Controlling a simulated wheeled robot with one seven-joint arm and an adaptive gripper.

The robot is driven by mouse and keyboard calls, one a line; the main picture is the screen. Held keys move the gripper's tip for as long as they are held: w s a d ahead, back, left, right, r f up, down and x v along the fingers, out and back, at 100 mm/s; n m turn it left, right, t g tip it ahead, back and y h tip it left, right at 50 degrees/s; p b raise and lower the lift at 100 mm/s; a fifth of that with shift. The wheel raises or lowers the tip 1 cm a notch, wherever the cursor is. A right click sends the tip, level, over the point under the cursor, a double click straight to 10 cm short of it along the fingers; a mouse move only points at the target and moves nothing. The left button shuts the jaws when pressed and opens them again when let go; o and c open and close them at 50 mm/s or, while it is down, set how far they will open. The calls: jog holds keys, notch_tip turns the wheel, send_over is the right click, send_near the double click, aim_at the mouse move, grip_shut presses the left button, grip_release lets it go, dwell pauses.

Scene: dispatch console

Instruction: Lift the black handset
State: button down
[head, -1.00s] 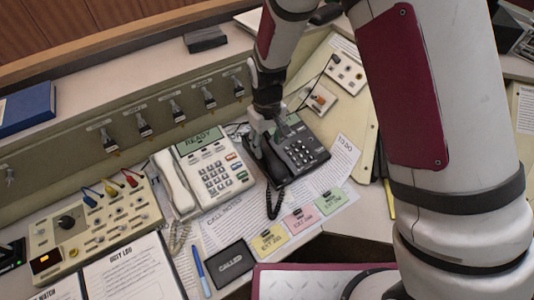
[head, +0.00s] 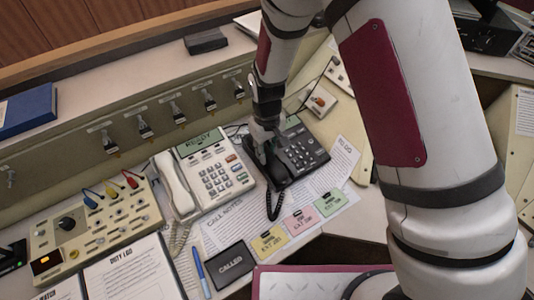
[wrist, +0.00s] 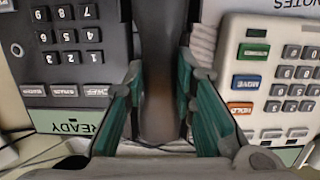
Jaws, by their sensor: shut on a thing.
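The black handset (wrist: 160,75) lies along the side of the black desk phone (head: 300,151), and its coiled cord hangs toward the front of the desk. My gripper (head: 266,143) is over the handset from above. In the wrist view my gripper (wrist: 160,105) has its green-padded fingers on both sides of the handset's dark grip, shut on it. In the head view the gripper and wrist hide part of the handset. I cannot tell whether the handset is clear of its cradle.
A white phone (head: 215,178) with its own white handset (head: 173,183) stands just left of the black phone. Coloured cards (head: 300,221), a call notes sheet (head: 228,217) and a black box (head: 230,262) lie in front. A beige panel with plugs (head: 95,222) stands further left.

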aim_at(265, 146)
jog(key=shift+r, duration=0.55)
jog(key=r, duration=0.1)
jog(key=s+r, duration=0.1)
jog(key=shift+a+r, duration=0.2)
jog(key=shift+r, duration=0.1)
jog(key=s+a+r, duration=0.1)
jog(key=s+a, duration=0.3)
jog(key=s, duration=1)
jog(key=r+p, duration=0.1)
jog(key=r, duration=0.1)
jog(key=r+p, duration=0.2)
jog(key=r, duration=0.1)
jog(key=shift+s+a+r, duration=0.1)
jog(key=shift+s+r, duration=0.1)
